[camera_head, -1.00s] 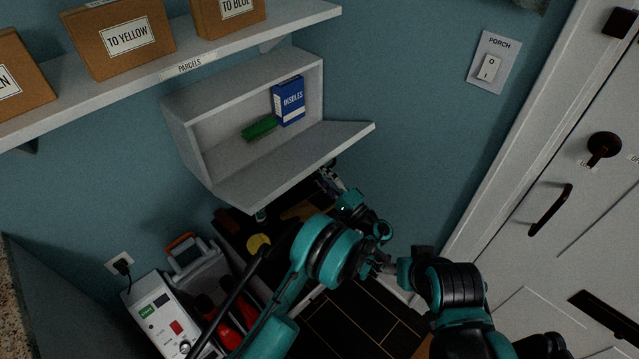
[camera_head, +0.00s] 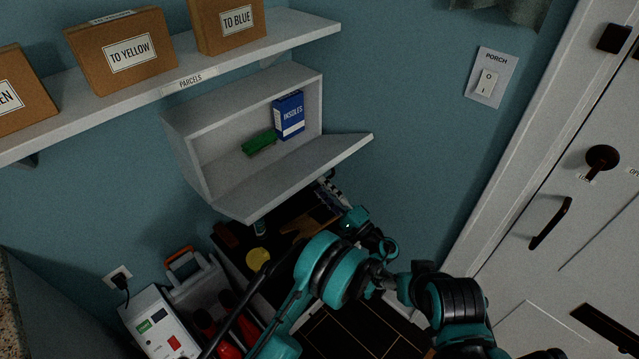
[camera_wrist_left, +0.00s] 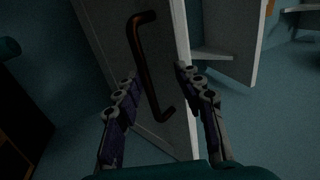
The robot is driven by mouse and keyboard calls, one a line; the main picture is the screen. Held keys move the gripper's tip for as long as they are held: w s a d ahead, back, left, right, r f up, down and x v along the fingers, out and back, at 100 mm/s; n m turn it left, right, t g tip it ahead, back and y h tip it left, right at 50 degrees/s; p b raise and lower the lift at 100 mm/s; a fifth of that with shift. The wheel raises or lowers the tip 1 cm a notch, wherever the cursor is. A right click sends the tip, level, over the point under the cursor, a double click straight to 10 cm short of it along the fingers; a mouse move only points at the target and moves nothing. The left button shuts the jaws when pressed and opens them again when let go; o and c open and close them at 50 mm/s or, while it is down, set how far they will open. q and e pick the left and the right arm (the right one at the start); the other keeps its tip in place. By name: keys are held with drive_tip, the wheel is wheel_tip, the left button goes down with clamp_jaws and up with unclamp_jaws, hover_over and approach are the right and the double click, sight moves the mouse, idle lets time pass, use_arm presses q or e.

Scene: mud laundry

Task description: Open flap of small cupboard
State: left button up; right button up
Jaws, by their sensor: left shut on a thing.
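The small cupboard (camera_head: 187,155) is a pale grey box on the blue wall, with its front open. Its flap (camera_head: 300,178) hangs outward from the lower front edge, tilted, and a gap shows the inside. In the left wrist view the flap (camera_wrist_left: 183,125) is a pale panel with a dark bar handle (camera_wrist_left: 148,75). My left gripper (camera_wrist_left: 155,76) has a finger on each side of the handle and is shut on it. In the head view my left gripper (camera_head: 333,192) is below the flap's right part, partly hidden by it. My right gripper is not in view.
A blue insoles box (camera_head: 289,116) and a green brush-like item (camera_head: 259,143) are inside the cupboard. A parcel shelf (camera_head: 305,32) with boxes runs above. A dark surface with small items lies below. A white door (camera_head: 560,190) stands at right.

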use_arm(q)
drive_tip(key=s+d+f, duration=0.3)
drive_tip(key=f, duration=0.1)
drive_tip(key=shift+f, duration=0.15)
idle(0.4)
idle(0.6)
